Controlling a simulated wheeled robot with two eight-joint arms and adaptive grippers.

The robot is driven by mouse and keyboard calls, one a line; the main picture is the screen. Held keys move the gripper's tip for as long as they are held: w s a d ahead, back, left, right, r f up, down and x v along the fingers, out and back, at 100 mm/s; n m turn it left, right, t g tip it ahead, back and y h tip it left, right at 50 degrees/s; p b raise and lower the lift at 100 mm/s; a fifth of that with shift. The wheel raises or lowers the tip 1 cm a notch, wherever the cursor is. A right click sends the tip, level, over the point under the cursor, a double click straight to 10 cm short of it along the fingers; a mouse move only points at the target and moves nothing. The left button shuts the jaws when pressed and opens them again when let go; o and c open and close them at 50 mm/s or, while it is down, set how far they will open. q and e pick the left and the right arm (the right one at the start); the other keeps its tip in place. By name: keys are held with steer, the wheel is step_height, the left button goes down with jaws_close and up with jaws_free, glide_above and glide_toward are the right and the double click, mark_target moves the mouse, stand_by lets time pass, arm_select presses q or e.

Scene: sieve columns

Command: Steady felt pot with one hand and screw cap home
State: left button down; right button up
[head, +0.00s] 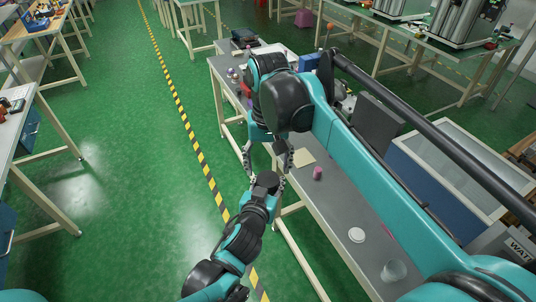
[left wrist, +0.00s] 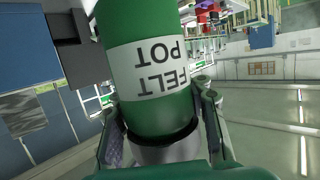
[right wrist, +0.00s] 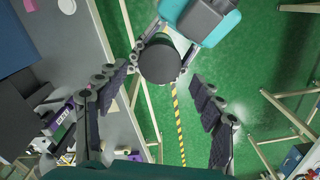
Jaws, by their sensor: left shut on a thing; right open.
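The green felt pot (left wrist: 150,75) shows in the left wrist view, its white label reading "FELT POT" upside down in the picture. My left gripper (left wrist: 160,118) is shut on it beside its grey end (left wrist: 165,152). In the right wrist view a dark round top (right wrist: 160,60), apparently the cap on the pot, hides the green body; it shows in the head view too (head: 267,180). How far the cap is screwed down cannot be seen. My right gripper (right wrist: 163,72) is open, its fingers spread to either side of the dark top, without visible contact.
The grey workbench (head: 340,205) lies to the right of the pot. It carries a pink cylinder (head: 318,173), a beige sheet (head: 303,157), a white disc (head: 356,235) and a clear cup (head: 393,270). Open green floor (head: 130,190) lies to the left.

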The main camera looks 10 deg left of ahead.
mark_target(268, 178)
steer(key=shift+f, duration=1.85)
steer(key=c, duration=1.2)
steer(key=m, duration=0.7)
steer(key=o, duration=1.3)
